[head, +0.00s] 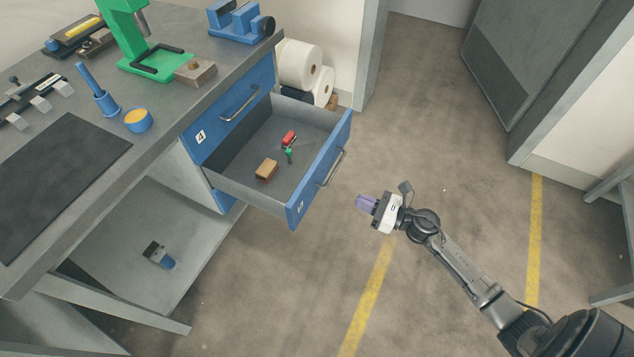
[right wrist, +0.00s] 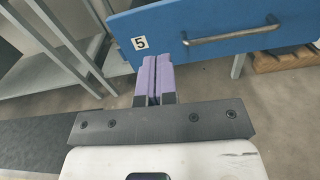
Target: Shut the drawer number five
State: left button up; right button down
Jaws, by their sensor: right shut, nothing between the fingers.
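The drawer number five (head: 297,217) has a blue front and stands pulled out from under the workbench. Its front with the "5" label and bar handle also shows in the right wrist view (right wrist: 175,22). Inside it lie a brown block (head: 266,169), a small red item (head: 289,139) and a small green item (head: 289,156). My right gripper (head: 362,203) is shut and empty, with purple fingers, to the right of the drawer front. In the right wrist view its fingers (right wrist: 154,75) point toward the front, below the label. Contact cannot be told. My left gripper is not in view.
The closed drawer number four (head: 208,128) is above. The bench top (head: 172,118) holds a green press (head: 130,40), a blue vise (head: 240,22) and a dark mat (head: 62,180). White rolls (head: 299,64) stand behind the drawer.

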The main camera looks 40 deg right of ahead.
aim_at(309, 180)
jog(key=shift+n, duration=0.4)
jog(key=b+x, duration=0.2)
jog(key=x, duration=1.1)
jog(key=shift+w+a, duration=0.1)
jog(key=shift+w, duration=0.15)
jog(key=shift+w+a, duration=0.1)
jog(key=shift+w, duration=0.05)
